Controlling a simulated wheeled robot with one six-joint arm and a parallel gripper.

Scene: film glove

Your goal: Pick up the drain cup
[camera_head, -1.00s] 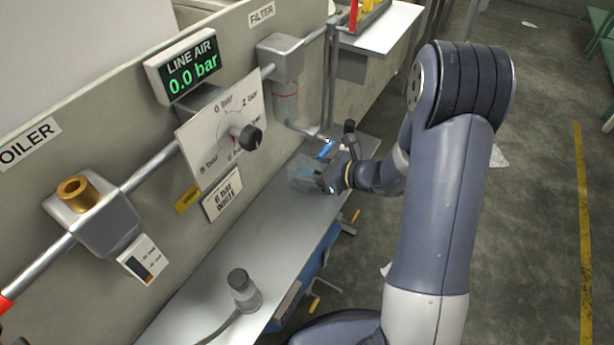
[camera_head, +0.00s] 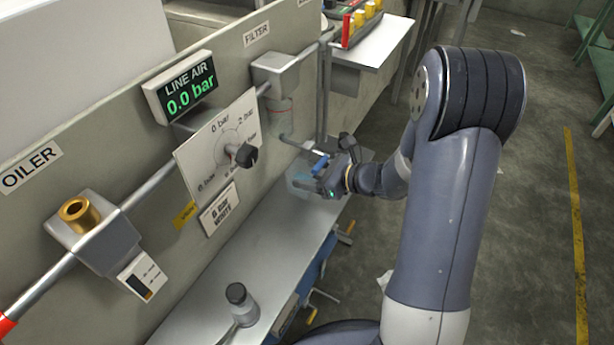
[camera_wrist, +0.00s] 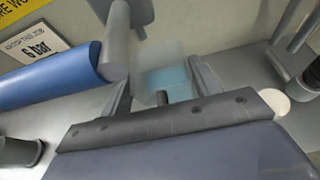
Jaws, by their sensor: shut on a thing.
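The drain cup (camera_head: 299,183) is a clear, faintly bluish cup, low above the far part of the grey bench. My gripper (camera_head: 309,183) is shut on it, coming from the right. In the wrist view the see-through cup (camera_wrist: 167,80) sits between the two fingers, with a teal tint inside it. Its rim and underside are hard to make out, and I cannot tell whether it touches the bench. A blue bar (camera_head: 320,164) with a grey end lies just above my gripper, and it crosses the left of the wrist view (camera_wrist: 48,78).
The filter (camera_head: 280,75) with its clear bowl is on the wall panel just behind my gripper, with a pipe close by. The gauge plate (camera_head: 222,146) and its black knob stick out to the left. A grey bottle-like piece (camera_head: 241,303) stands on the near bench. Open floor lies right.

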